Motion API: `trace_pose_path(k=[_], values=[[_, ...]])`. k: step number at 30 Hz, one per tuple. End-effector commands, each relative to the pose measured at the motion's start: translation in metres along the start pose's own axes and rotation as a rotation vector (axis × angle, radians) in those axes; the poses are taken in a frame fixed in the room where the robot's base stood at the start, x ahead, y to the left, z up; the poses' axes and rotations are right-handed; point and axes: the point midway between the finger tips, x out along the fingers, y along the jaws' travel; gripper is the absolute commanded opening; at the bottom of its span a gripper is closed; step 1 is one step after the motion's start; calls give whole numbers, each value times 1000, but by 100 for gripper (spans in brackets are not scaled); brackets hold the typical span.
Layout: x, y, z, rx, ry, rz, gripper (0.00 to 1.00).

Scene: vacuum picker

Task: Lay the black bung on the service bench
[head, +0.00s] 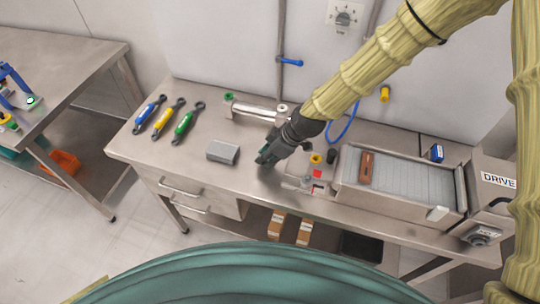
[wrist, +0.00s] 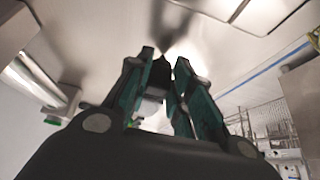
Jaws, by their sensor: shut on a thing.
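My gripper (head: 265,157) is low over the middle of the steel service bench (head: 262,190), to the right of a grey block. In the wrist view my gripper (wrist: 165,62) has its two green fingers shut on a small dark thing, the black bung (wrist: 160,74), held near the fingertips. The bench's steel top (wrist: 110,25) shows past the fingertips, with a dark shadow or reflection close to them. In the head view the bung is hidden by the fingers. I cannot tell whether it touches the bench.
A grey block (head: 223,152) and blue, yellow and green-handled tools (head: 166,117) lie left. A metal cylinder (head: 256,110) lies behind. A yellow-topped part (head: 316,158), a black upright piece (head: 331,155) and a conveyor-like unit (head: 405,180) stand right. Bare steel lies around the gripper.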

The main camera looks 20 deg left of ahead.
Motion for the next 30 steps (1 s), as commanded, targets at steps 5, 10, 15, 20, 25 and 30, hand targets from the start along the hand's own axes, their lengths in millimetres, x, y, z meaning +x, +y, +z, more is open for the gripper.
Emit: trace_pose_path(k=[5, 10, 15, 20, 25, 30], values=[[3, 0, 2, 0, 0, 0, 0], [2, 0, 1, 0, 0, 0, 44], [2, 0, 1, 0, 0, 0, 44], [1, 0, 0, 0, 0, 0, 44], [-7, 1, 0, 0, 1, 2, 44], [-26, 1, 1, 0, 1, 3, 44]])
